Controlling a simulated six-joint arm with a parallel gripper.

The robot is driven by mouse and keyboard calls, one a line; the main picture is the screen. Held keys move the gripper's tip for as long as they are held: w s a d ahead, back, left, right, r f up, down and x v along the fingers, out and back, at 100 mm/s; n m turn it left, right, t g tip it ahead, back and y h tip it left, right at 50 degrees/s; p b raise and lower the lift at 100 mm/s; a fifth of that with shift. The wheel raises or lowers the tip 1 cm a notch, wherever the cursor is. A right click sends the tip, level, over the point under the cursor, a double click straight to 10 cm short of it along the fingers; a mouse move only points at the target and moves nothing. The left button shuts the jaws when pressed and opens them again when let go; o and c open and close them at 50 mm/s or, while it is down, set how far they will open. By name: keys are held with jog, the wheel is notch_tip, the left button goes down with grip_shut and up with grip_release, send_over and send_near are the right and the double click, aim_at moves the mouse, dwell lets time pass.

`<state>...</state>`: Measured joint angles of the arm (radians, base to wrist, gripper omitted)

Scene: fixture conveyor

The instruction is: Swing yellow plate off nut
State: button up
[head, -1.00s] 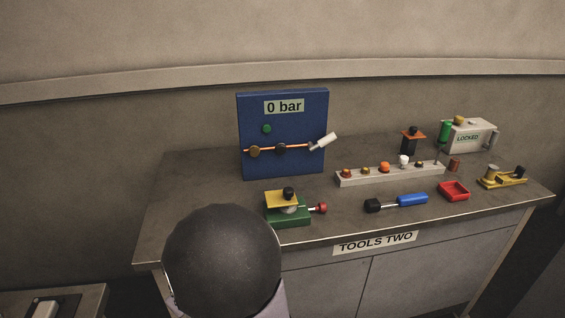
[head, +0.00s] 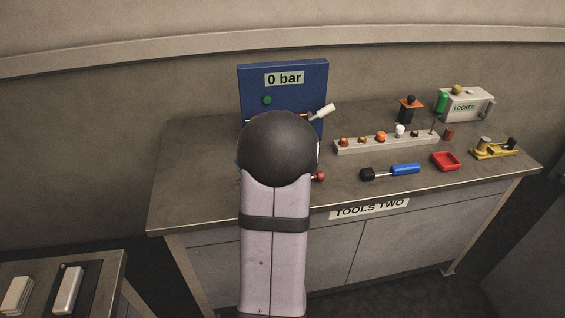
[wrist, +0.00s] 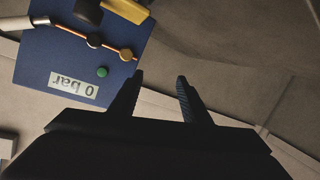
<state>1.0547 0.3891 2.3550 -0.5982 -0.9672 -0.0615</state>
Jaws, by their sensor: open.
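The yellow plate (wrist: 128,9) shows at the top edge of the wrist view, with a black knob (wrist: 88,12) beside it. In the head view my arm hides the yellow plate and its green base; only the red knob (head: 319,176) at the base's right shows. The nut is not visible in either view. My gripper (wrist: 160,78) is open and empty, its two dark fingers apart in the wrist view. The plate lies beyond the fingertips, not between them. In the head view the gripper itself is hidden behind my arm.
The blue "0 bar" panel (head: 300,97) stands behind my arm, with a copper pipe (wrist: 70,33) across it. To the right are a grey strip of knobs (head: 387,145), a blue-handled tool (head: 404,169), a red tray (head: 446,169) and a yellow fixture (head: 494,153).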

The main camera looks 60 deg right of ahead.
jog(key=s+d+b, duration=0.1)
jog(key=s+d, duration=0.1)
jog(key=s+d+f+m+t+h+b, duration=0.1)
jog(key=s+d+b, duration=0.1)
jog(key=d, duration=0.1)
jog(key=s+d+f+m+t+b, duration=0.1)
jog(key=s+d+b, duration=0.1)
jog(key=s, duration=0.1)
jog(key=shift+s+d+f, duration=0.1)
jog(key=shift+d+f, duration=0.15)
jog(key=shift+d, duration=0.1)
jog(key=shift+s+d+f+m+t+b, duration=0.15)
jog(key=shift+s+f+t+b, duration=0.1)
jog(key=shift+s+f+b, duration=0.2)
jog(key=shift+s+d+f+m+t+b, duration=0.15)
jog(key=shift+s+f+t+b, duration=0.15)
jog(key=shift+s, duration=0.2)
jog(key=shift+s+a+f, duration=0.1)
jog(key=shift+s+f, duration=0.15)
jog(key=shift+f, duration=0.2)
jog(key=shift+w+d+r, duration=0.1)
jog(key=shift+w+d, duration=0.1)
jog(key=shift+w, duration=0.3)
jog(key=shift+p+x, duration=0.55)
jog(key=shift+x, duration=2.6)
jog(key=shift+c, duration=0.6)
jog(key=shift+d, duration=0.1)
grip_shut()
